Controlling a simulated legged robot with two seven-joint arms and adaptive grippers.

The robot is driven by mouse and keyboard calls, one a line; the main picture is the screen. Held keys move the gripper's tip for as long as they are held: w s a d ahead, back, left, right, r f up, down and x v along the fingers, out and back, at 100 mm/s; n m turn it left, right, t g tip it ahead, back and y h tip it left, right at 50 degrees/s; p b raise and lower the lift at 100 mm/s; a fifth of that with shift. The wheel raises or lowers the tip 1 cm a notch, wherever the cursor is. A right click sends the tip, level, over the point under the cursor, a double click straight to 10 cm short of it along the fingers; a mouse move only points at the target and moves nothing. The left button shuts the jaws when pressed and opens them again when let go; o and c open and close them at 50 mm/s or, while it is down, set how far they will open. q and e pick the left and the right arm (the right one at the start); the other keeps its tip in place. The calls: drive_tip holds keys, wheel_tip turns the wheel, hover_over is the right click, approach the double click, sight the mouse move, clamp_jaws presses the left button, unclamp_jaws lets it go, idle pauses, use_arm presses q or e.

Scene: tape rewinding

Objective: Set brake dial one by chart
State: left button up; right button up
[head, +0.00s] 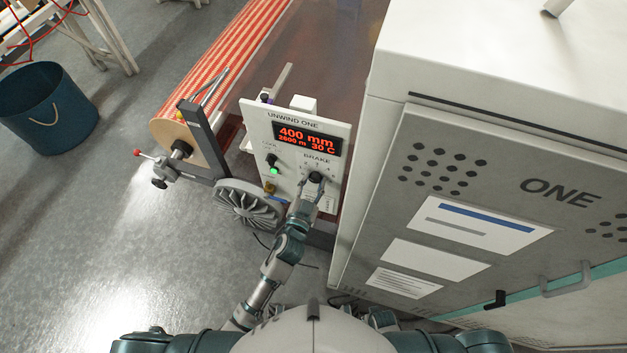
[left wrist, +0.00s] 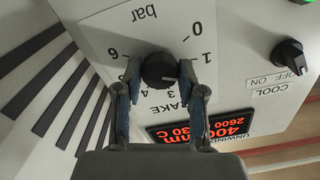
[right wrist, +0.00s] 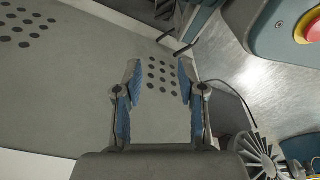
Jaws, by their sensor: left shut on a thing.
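The black brake dial (left wrist: 159,70) sits on the white panel marked UNWIND ONE (head: 287,117). In the left wrist view, upside down, it has a bar scale from 0 to 6 and a pale pointer mark. The pointer's exact reading is too small to tell. My left gripper (left wrist: 160,74) is shut on the dial, with a blue finger pad at each side; it also shows in the head view (head: 312,186). The red display (head: 306,138) reads 400 mm, 2600 m and 30 C. My right gripper (right wrist: 160,75) is open and empty in the right wrist view.
The grey cabinet marked ONE (head: 480,180) stands close at the right, with white charts (head: 466,224) on it. A striped roll (head: 215,75) and a finned grey disc (head: 247,204) are left of the panel. The cool switch (left wrist: 287,56) is beside the dial. A blue bucket (head: 50,118) stands far left.

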use_arm(q)
drive_tip(key=shift+f+m+p, duration=0.15)
drive_tip(key=shift+m+p, duration=0.25)
drive_tip(key=shift+m, duration=0.55)
drive_tip(key=shift+f+m+p, duration=0.1)
drive_tip(key=shift+m+p, duration=0.25)
drive_tip(key=shift+m, duration=0.6)
use_arm(e)
drive_tip(key=shift+s+d+f, duration=0.15)
drive_tip(key=shift+s+f, duration=0.55)
drive_tip(key=shift+s, duration=0.15)
drive_tip(key=shift+s+d+f, duration=0.15)
drive_tip(key=shift+s+f, duration=0.5)
drive_tip(key=shift+s, duration=0.15)
use_arm(q)
drive_tip(key=shift+s, duration=0.1)
use_arm(e)
drive_tip(key=shift+s+f, duration=0.1)
drive_tip(key=shift+s, duration=0.05)
use_arm(q)
drive_tip(key=shift+f, duration=0.1)
drive_tip(key=o, duration=1.1)
drive_tip(key=shift+d, duration=0.1)
drive_tip(key=shift+r, duration=0.2)
use_arm(e)
drive_tip(key=shift+w, duration=0.25)
use_arm(q)
drive_tip(key=v, duration=1.2)
use_arm(e)
drive_tip(key=shift+s, duration=0.2)
